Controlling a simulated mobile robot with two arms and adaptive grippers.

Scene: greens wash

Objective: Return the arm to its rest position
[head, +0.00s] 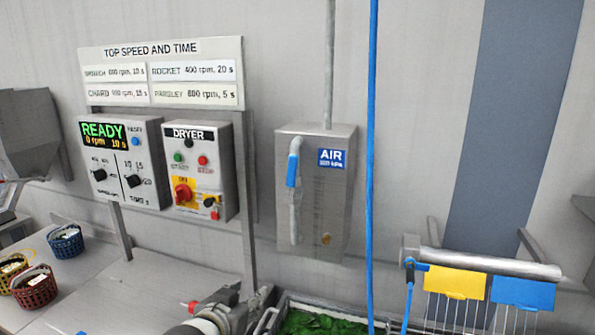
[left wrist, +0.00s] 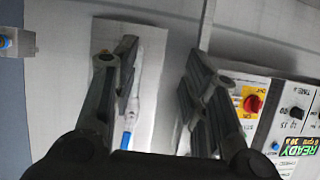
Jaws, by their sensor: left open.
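My left gripper (head: 246,295) is low in the head view, in front of the wall and below the dryer control box. In the left wrist view its two dark fingers (left wrist: 160,62) are spread apart, with nothing held between them. Beyond them is the wall, with the grey AIR box (head: 335,200) and its blue-handled fitting (head: 292,170). That fitting also shows in the left wrist view (left wrist: 137,100), partly behind one finger. My right gripper is in neither view.
The dryer box (head: 221,150) and READY panel (head: 143,190) hang beneath a sign (head: 160,50). A blue hose (head: 371,150) hangs down the front. Leafy greens (head: 315,323) lie at the bottom. Small baskets (head: 34,290) stand at left. A rail (head: 480,264) with yellow and blue tags is right.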

